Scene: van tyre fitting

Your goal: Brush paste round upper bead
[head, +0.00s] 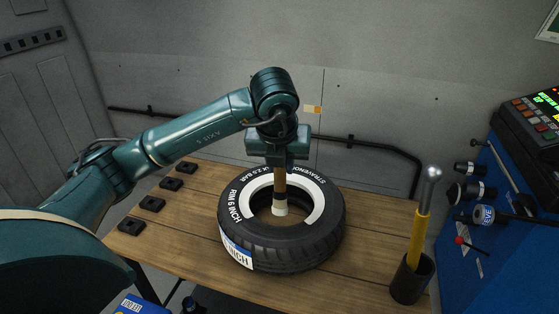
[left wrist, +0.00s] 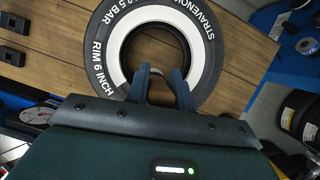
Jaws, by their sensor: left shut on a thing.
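The black tyre (head: 285,252) lies flat on the wooden table, its upper side with white lettering facing up. A white band runs along part of the upper bead around the hole; I cannot tell whether it is paste. The tyre also shows in the left wrist view (left wrist: 205,85). My left gripper (head: 279,166) points down above the tyre, shut on a brush (head: 280,187) with a brown handle and pale tip. The brush tip is at the tyre's opening; contact with the bead is unclear. In the left wrist view the fingers (left wrist: 163,72) mostly hide the brush. My right gripper is not in view.
A yellow-handled tool (head: 422,215) stands in a black cup (head: 411,279) at the table's right. Several black blocks (head: 153,204) line the left edge. A blue machine (head: 500,240) stands at the right. A grey wall with a dark pipe is behind.

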